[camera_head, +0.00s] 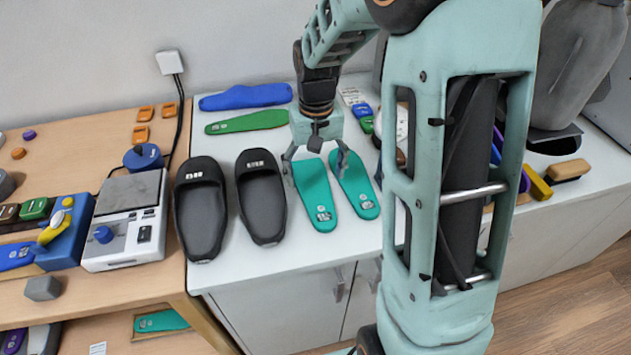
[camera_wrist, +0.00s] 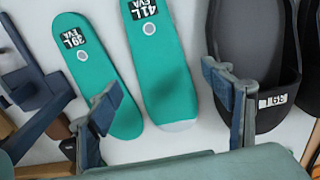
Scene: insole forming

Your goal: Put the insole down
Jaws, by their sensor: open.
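Two teal insoles lie side by side on the white table. The left one (camera_head: 318,205) reads "41L EVA" in the wrist view (camera_wrist: 160,70). The right one (camera_head: 358,190) reads "39L EVA" in the wrist view (camera_wrist: 97,80). My gripper (camera_head: 317,166) is open above the end of the 41L insole. In the wrist view my fingers (camera_wrist: 165,90) stand apart, one on each side of this insole, with nothing clamped between them. The insole appears flat on the table; whether a finger touches it I cannot tell.
Two black slides (camera_head: 203,215) (camera_head: 262,200) stand just left of the insoles. A blue insole (camera_head: 245,97) and a green insole (camera_head: 245,122) lie behind. A wooden bench with a scale (camera_head: 127,220) is at the left. The white table's front strip (camera_head: 290,253) is clear.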

